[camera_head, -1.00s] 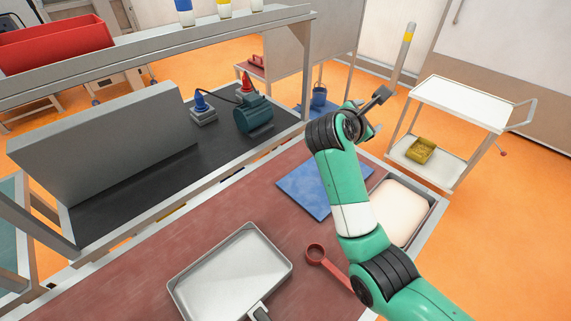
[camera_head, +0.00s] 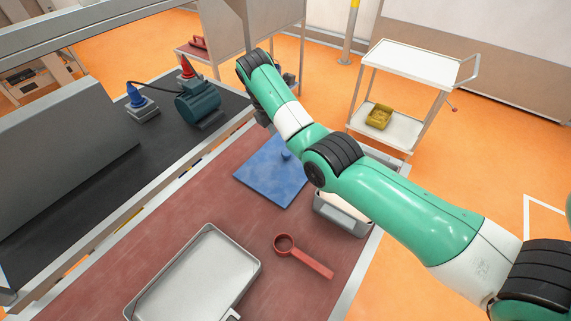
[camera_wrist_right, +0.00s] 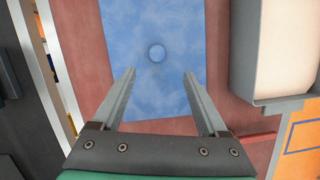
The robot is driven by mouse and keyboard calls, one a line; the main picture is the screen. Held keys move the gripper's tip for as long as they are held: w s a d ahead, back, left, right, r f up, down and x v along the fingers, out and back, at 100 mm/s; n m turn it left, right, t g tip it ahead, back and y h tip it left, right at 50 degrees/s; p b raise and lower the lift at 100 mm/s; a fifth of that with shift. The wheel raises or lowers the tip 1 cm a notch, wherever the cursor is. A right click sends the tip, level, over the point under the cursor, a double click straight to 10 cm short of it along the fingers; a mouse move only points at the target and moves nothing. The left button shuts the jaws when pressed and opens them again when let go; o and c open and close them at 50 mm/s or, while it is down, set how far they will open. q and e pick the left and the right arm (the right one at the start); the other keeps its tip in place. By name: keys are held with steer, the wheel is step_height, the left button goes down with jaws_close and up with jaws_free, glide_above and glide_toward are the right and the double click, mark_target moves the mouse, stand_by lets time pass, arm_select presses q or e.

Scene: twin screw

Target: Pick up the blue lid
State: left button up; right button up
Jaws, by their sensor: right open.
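The blue lid (camera_head: 268,178) is a flat blue panel with a small round knob (camera_head: 286,154) on top. It lies on the reddish tabletop, partly hidden by my right arm in the head view. In the right wrist view the lid (camera_wrist_right: 158,22) fills the middle, with its knob (camera_wrist_right: 157,53) just beyond and between the fingertips. My right gripper (camera_wrist_right: 160,73) is open and empty above the lid, its two fingers spread apart. In the head view it is mostly hidden behind my own arm. My left gripper is not in view.
A pale-filled grey tray (camera_head: 340,212) stands right of the lid, close to my arm. A red ring-ended tool (camera_head: 307,258) and a metal pan (camera_head: 195,278) lie nearer. A dark shelf with a teal motor (camera_head: 198,103) borders the table's left side.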

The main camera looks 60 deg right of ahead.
mark_target(286, 152)
steer(key=b+x, duration=0.1)
steer(key=x, duration=0.2)
steer(key=shift+f+b, duration=0.35)
steer(key=shift+b, duration=0.05)
steer(key=shift+d+f, duration=0.15)
steer(key=shift+f, duration=0.1)
steer(key=b+x, duration=0.2)
steer(key=x, duration=0.3)
steer(key=shift+w+d+b, duration=0.1)
steer(key=shift+d+b, duration=0.15)
steer(key=shift+b, duration=0.05)
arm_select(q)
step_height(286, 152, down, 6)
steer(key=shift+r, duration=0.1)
arm_select(e)
jaws_close()
